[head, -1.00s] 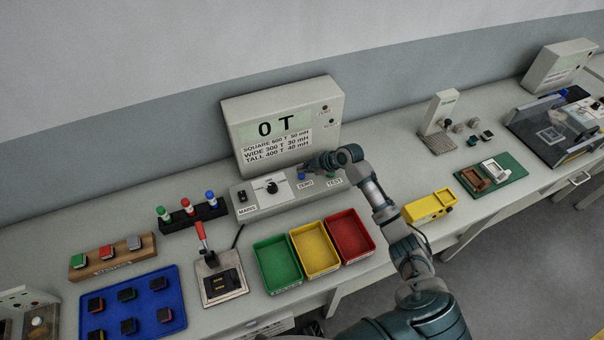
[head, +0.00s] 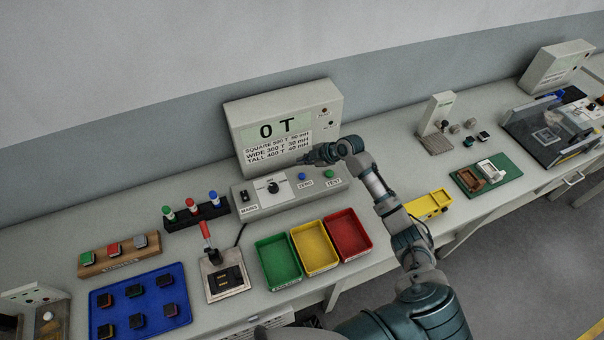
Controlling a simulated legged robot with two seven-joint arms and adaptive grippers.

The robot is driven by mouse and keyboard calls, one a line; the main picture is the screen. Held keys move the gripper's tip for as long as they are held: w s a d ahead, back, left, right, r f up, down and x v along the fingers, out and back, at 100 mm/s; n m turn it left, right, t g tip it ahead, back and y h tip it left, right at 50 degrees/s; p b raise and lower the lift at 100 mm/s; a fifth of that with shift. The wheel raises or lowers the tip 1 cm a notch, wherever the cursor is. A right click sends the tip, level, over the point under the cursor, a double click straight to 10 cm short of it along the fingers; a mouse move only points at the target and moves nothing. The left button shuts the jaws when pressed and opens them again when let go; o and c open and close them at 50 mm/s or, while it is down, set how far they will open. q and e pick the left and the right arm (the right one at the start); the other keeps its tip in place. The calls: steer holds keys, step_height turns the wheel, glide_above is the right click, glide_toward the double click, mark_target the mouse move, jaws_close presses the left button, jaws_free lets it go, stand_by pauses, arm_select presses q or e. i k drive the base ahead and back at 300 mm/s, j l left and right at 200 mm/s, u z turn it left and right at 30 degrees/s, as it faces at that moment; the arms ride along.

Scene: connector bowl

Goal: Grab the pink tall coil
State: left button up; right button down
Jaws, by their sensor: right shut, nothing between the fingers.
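I cannot make out a pink tall coil in the head view. Several small dark coil-like pieces (head: 136,291) sit in rows on a blue tray (head: 112,308) at the lower left; their colours are too dark to tell. My right gripper (head: 306,158) is shut and empty. It is in front of the lower edge of the tester display box (head: 238,118), above the control panel with its knob, blue ZERO button (head: 302,175) and green TEST button. My left gripper is not in view.
Green (head: 279,262), yellow (head: 315,247) and red (head: 349,235) bins stand at the bench front, empty. A red-handled fixture (head: 224,279) stands left of them. Behind it is a rack of coloured markers (head: 197,213). A yellow box (head: 428,204) is near my right arm.

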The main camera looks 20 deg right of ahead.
mark_target(171, 311)
steer(key=k, duration=1.5)
